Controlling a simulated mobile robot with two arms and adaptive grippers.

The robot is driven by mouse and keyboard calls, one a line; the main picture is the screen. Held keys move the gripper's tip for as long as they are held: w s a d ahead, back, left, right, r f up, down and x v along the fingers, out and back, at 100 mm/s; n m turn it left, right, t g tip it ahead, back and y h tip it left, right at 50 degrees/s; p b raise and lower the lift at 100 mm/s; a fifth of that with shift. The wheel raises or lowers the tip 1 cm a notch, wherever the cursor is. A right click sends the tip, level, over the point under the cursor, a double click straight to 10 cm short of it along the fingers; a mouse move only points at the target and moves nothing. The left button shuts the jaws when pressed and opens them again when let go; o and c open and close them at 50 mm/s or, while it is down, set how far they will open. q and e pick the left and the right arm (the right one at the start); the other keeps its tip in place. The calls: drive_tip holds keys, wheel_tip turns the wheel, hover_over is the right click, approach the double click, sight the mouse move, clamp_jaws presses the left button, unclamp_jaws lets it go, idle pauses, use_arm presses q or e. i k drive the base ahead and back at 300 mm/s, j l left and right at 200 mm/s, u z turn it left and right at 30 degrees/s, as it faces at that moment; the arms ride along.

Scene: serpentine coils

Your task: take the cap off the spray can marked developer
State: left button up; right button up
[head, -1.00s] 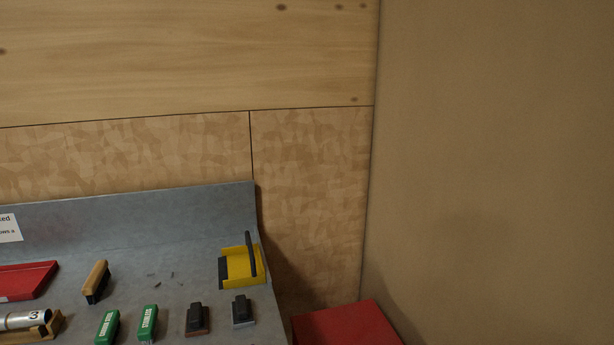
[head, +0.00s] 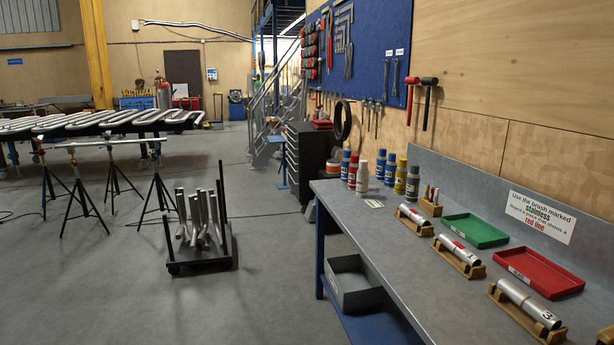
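Several spray cans stand upright in a group at the far left end of the workbench in the head view. They include a blue can (head: 345,165), a white can (head: 362,178), a blue can (head: 390,170), a yellow can (head: 401,178) and a grey can (head: 412,184). The print on them is too small to read, so I cannot tell which is marked developer. Their tops look covered, but the caps are hard to make out. Neither of my grippers is in view.
On the grey workbench (head: 385,218) are a green tray (head: 474,231), a red tray (head: 538,272) and metal tubes in wooden holders (head: 459,256). A wheeled cart with metal tubes (head: 203,245) stands on the floor. Open floor lies between cart and bench.

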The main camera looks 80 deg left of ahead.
sight(363, 164)
drive_tip(key=u, duration=2.15)
drive_tip(key=i+j+z, duration=0.15)
drive_tip(key=i, duration=0.25)
drive_tip(key=i+j+z, duration=0.1)
drive_tip(key=i+j, duration=0.25)
drive_tip(key=i, duration=0.05)
